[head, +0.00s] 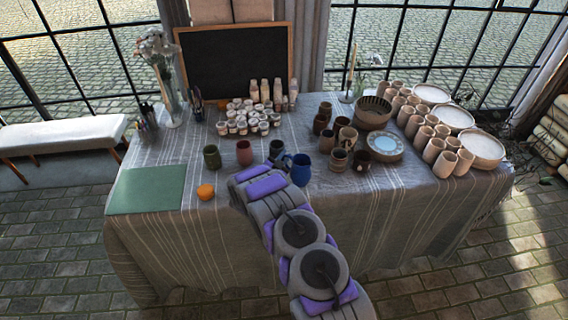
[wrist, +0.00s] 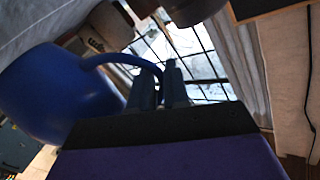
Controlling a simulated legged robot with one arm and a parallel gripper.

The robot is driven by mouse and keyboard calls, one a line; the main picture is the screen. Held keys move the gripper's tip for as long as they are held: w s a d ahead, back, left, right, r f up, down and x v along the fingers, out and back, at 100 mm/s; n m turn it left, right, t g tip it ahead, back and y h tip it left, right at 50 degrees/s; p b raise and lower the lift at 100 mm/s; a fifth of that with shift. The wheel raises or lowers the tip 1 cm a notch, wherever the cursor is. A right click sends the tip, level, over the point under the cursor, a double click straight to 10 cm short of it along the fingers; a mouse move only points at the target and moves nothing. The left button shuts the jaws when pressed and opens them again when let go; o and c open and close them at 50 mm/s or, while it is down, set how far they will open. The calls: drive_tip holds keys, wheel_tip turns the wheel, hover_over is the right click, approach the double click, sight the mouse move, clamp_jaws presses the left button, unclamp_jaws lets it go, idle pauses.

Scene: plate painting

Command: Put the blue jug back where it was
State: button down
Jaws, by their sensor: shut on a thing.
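The blue jug (head: 300,170) is near the front edge of the table, right of centre in the head view. My gripper (head: 276,160) is just left of it. In the wrist view the jug (wrist: 55,95) fills the left side, and its curved handle passes between my two fingers (wrist: 170,85). My gripper is shut on the handle. I cannot tell whether the jug's base touches the table.
A green mug (head: 212,157), a red mug (head: 244,153) and an orange (head: 205,192) stand to the left, with a green mat (head: 147,190) beyond. Brown mugs (head: 338,160) and a plate (head: 385,146) stand close on the right. Small paint pots (head: 240,117) are behind.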

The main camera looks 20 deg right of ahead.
drive_tip(key=shift+f, duration=1.3)
drive_tip(key=c, duration=1.1)
unclamp_jaws()
